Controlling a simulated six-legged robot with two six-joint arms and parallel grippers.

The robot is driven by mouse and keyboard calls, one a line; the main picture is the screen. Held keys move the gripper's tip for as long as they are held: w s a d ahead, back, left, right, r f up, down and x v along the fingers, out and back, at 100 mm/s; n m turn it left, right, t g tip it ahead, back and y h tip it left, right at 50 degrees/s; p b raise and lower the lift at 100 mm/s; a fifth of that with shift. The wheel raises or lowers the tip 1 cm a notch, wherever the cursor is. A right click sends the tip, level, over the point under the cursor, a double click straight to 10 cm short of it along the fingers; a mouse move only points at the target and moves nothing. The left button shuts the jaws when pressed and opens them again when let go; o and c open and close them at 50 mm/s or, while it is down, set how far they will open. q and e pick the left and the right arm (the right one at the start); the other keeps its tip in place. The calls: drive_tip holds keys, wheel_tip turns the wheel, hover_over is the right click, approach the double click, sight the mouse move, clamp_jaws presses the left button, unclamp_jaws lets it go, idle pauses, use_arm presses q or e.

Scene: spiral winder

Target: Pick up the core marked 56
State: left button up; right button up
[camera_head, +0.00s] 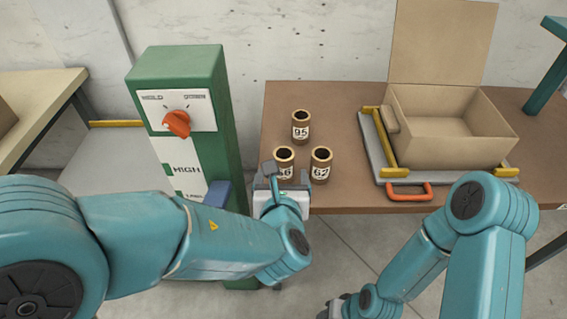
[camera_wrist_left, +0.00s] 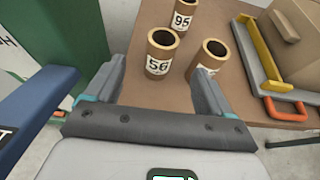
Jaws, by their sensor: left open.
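The core marked 56 (camera_wrist_left: 160,52) is a short brown tube with a white label, standing upright on the brown table. In the head view this core (camera_head: 284,157) is partly hidden behind my left gripper (camera_head: 281,180). In the left wrist view my left gripper (camera_wrist_left: 155,85) is open and empty, its fingers pointing toward the core, which stands beyond the fingertips and between their lines. My right gripper (camera_head: 338,306) is low at the bottom of the head view, below the table's front edge; its fingers are mostly hidden.
The core marked 95 (camera_head: 301,127) stands behind. Another core (camera_head: 321,164) stands close on the right. An open cardboard box (camera_head: 450,150) sits on a grey tray with yellow rails and an orange handle (camera_head: 409,191). A green control post (camera_head: 215,110) stands left of the table.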

sight(284, 156)
use_arm(q)
drive_tip(key=x, duration=1.2)
drive_tip(key=shift+w+d+f, duration=0.15)
drive_tip(key=shift+w+f, duration=0.05)
drive_tip(key=shift+f, duration=0.05)
drive_tip(key=c, duration=1.1)
